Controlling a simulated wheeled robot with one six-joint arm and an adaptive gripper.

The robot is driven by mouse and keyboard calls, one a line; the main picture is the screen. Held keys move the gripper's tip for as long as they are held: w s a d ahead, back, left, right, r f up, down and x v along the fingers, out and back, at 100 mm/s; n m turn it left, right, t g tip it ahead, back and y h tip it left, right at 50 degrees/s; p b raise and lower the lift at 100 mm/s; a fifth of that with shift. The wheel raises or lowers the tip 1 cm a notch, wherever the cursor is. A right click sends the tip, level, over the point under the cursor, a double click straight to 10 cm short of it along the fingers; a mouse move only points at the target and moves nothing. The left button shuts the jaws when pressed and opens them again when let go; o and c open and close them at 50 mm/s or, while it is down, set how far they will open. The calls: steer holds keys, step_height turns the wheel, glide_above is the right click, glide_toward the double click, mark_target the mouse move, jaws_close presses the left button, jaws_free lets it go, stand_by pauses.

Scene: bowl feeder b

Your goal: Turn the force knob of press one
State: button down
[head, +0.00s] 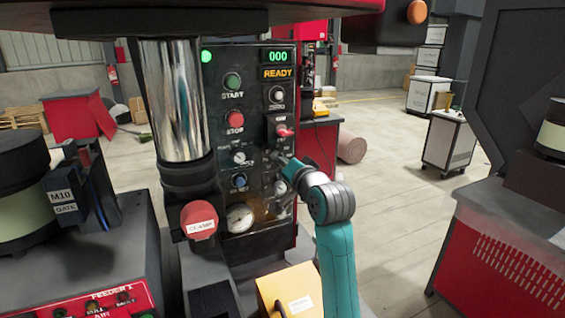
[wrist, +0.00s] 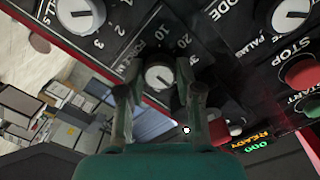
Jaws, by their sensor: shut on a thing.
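The force knob (wrist: 159,75) is a round dark knob with a pale face, labelled FORCE with a scale of 10, 20 and 30 around it. It sits on the black panel of the press (head: 257,110), in the right column below a red-tipped lever (head: 283,131). My gripper (wrist: 159,88) has one finger on each side of the knob and is shut on it. In the head view my gripper (head: 278,160) reaches the panel from the right and hides the knob. I cannot tell exactly where the knob's mark points.
A green start button (head: 232,82), a red stop button (head: 235,120) and other knobs crowd the panel. A yellow box (head: 290,292) stands below my arm. Open floor lies right of the press.

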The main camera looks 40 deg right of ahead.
steer(key=c, duration=0.8)
jaws_free()
steer(key=shift+o, duration=0.2)
steer(key=v, duration=1.2)
